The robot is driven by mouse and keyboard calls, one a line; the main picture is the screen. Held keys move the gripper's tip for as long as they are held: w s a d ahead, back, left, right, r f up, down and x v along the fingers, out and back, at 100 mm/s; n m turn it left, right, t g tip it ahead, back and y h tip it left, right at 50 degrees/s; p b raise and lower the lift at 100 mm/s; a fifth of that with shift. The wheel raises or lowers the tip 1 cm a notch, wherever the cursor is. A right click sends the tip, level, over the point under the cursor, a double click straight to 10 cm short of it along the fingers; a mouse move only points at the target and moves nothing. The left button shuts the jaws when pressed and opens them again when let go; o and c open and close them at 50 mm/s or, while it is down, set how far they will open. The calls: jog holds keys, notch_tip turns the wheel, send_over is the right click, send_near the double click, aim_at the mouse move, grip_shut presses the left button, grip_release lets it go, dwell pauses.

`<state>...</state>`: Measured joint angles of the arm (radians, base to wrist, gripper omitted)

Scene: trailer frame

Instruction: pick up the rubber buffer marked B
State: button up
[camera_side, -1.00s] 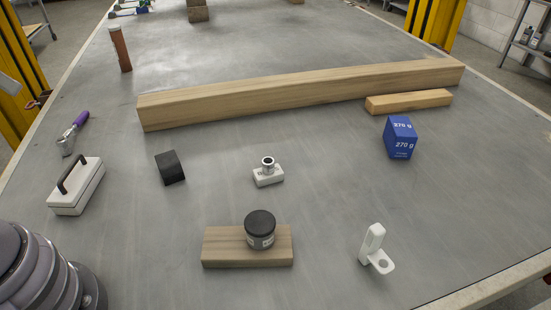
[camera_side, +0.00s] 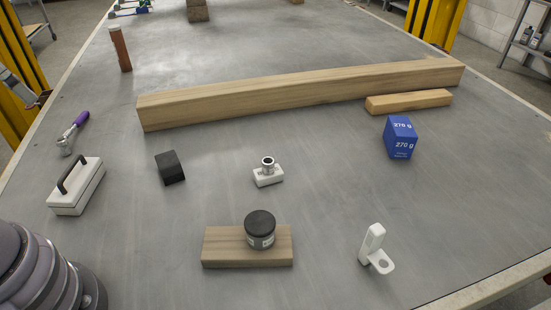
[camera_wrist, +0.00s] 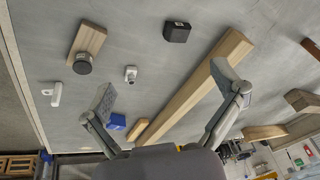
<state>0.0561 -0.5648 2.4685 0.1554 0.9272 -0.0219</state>
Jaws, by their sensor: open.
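No letter B is readable. A black cylinder (camera_side: 260,229) with a small pale label stands upright on a flat wooden block (camera_side: 220,246); it also shows in the wrist view (camera_wrist: 83,64). A plain black block (camera_side: 170,168) lies farther left on the table; in the wrist view it (camera_wrist: 177,33) carries a small pale mark. Either could be rubber; I cannot tell which is marked B. My gripper (camera_wrist: 165,76) is open and empty in the wrist view, fingers wide apart, with the table beyond them and clear of both black things.
A long wooden beam (camera_side: 300,90) crosses behind. A small white block with metal fitting (camera_side: 268,174), white bracket (camera_side: 374,250), handled white block (camera_side: 78,185) and purple-handled tool (camera_side: 74,133) stand around, with bare table between.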

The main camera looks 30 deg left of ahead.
jog(key=w+a+f+m+g+y, duration=0.2)
jog(key=w+f+m+g+y, duration=0.2)
jog(key=w+f+m+y, duration=0.7)
jog(key=w+d+f+m+t, duration=0.2)
jog(key=w+f+m+t, duration=0.3)
jog(key=f, duration=0.6)
jog(key=m+t, duration=0.2)
jog(key=m, duration=0.5)
send_near(168, 162)
jog(key=shift+s+d+r, duration=0.2)
jog(key=shift+s+r, duration=0.05)
jog(key=shift+s, duration=0.2)
jog(key=shift+s+d+r, duration=0.25)
jog(key=shift+s+r, duration=0.05)
jog(key=shift+s, duration=0.1)
jog(key=shift+w+a+f+h, duration=0.1)
jog(key=shift+f+h, duration=0.25)
jog(key=shift+h, duration=0.05)
jog(key=x, duration=0.7)
jog(key=shift+w+a, duration=0.15)
jog(key=shift+w+x, duration=0.25)
jog(key=shift+x, duration=2.7)
jog(key=c, duration=1.3)
jog(key=shift+o, duration=0.2)
